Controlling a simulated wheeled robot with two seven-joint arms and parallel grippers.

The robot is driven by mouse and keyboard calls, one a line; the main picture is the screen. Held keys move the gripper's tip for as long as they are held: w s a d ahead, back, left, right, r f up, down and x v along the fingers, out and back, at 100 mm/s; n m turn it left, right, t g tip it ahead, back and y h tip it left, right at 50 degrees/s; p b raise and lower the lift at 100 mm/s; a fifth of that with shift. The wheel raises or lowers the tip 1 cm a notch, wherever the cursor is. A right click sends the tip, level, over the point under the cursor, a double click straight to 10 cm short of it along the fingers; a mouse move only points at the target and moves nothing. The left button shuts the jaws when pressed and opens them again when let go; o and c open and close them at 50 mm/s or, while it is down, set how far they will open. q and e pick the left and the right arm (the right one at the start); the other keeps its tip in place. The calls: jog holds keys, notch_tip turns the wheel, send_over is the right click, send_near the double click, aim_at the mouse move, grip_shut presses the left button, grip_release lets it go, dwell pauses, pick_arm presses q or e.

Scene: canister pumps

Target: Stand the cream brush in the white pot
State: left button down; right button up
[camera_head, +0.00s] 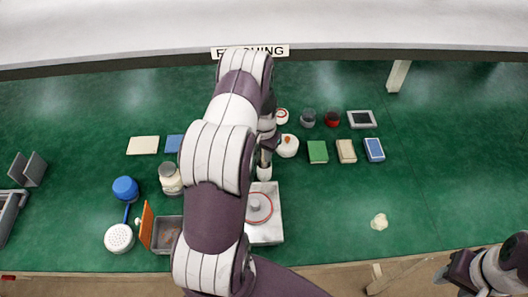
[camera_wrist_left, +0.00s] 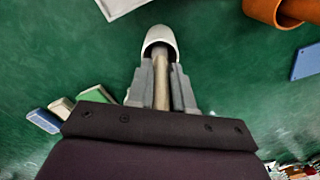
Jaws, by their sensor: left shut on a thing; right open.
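My left gripper (camera_head: 265,155) is mostly hidden behind my own arm in the head view. In the left wrist view my left gripper (camera_wrist_left: 165,88) is shut on the tan-cream handle of the brush (camera_wrist_left: 161,75). The far end of the brush reaches into the dark mouth of the white pot (camera_wrist_left: 159,34); how deep it sits cannot be told. The pot also shows in the head view as a small white cup (camera_head: 264,173) just below the gripper. My right gripper (camera_head: 441,274) is open and empty at the lower right, away from the pot.
A pale square unit with a red ring (camera_head: 270,230) stands just in front of the pot. A round white jar (camera_head: 288,146), a green block (camera_head: 318,152) and other blocks lie to the right.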

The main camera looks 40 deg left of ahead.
pick_arm(q)
jog(key=c, duration=0.9)
grip_release()
notch_tip(320, 180, up, 13)
jog(key=shift+f+b, duration=0.15)
jog(key=shift+b, duration=1.1)
